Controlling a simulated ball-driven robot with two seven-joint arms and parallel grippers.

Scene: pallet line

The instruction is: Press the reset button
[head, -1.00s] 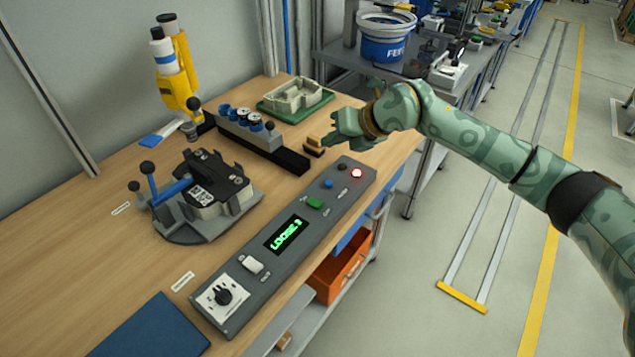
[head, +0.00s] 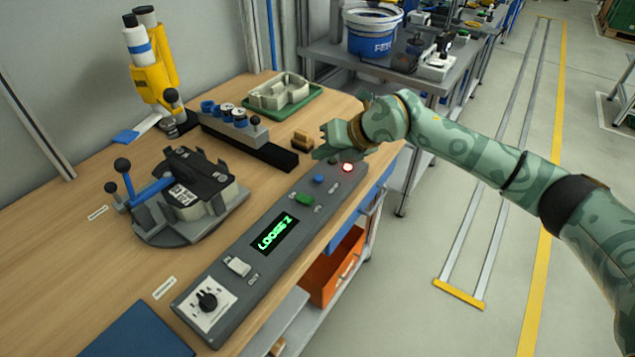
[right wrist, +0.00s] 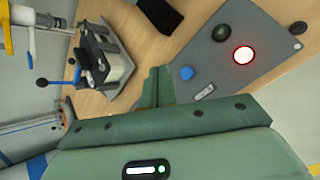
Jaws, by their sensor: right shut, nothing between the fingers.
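The grey control panel (head: 222,312) runs along the bench's front edge. Near its far end are a round blue button (head: 319,180) and a red-lit round button (head: 347,167). Their labels are too small to read, so I cannot tell which is reset. My right gripper (head: 320,154) is shut and empty, just beyond the blue button and apart from it. In the right wrist view, the shut fingers (right wrist: 156,86) point towards the panel, left of the blue button (right wrist: 186,73); the red-lit button (right wrist: 243,55) and a dark button (right wrist: 221,34) lie further right. My left gripper is not in view.
A brown block (head: 302,141) sits beside my right gripper. A clamp fixture (head: 190,215) stands left.

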